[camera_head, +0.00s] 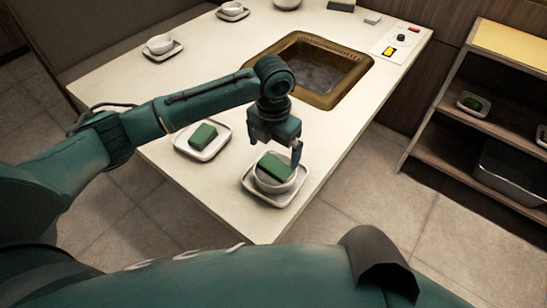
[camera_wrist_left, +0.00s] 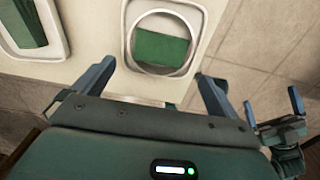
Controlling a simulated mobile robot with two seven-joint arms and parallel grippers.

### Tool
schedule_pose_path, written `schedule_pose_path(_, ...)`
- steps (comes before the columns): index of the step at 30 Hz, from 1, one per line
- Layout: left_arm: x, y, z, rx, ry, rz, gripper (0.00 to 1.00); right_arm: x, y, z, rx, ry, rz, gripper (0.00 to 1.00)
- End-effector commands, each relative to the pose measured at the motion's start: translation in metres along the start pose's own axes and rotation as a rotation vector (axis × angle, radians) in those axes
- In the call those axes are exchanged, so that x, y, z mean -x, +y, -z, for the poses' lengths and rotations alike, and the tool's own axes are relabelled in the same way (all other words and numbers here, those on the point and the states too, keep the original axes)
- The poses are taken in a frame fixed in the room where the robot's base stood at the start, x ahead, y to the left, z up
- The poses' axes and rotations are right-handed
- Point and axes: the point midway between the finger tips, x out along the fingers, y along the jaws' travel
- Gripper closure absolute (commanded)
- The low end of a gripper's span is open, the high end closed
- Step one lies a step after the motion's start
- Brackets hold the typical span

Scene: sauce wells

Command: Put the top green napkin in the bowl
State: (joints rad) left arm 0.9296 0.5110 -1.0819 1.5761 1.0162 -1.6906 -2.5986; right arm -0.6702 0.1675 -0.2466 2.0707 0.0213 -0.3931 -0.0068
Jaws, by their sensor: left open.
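A green napkin (camera_head: 275,167) lies in a white bowl (camera_head: 279,187), which stands on a square white plate (camera_head: 258,198) at the near end of the counter. The wrist view shows the napkin (camera_wrist_left: 162,48) inside the bowl's rim. My left gripper (camera_head: 275,152) is open just above the bowl, its fingers apart with nothing between them. A second green napkin (camera_head: 203,135) lies on another white plate (camera_head: 192,151) to the left. My right gripper (camera_wrist_left: 273,108) shows small at the right of the wrist view, its fingers apart; it is not seen in the head view.
A brown-rimmed sink basin (camera_head: 316,76) is set in the counter beyond my left gripper. A cup (camera_head: 160,43) on a saucer stands at the far left. A shelf unit (camera_head: 450,151) stands at the right.

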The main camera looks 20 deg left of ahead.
Motion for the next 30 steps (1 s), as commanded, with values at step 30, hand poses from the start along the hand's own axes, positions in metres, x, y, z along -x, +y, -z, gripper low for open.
schedule_pose_path(30, -0.050, -0.128, 0.019, 1.364, -0.158, 0.742, 0.02, -0.002, 0.000, 0.003, 0.003, 0.011, 0.002, 0.00)
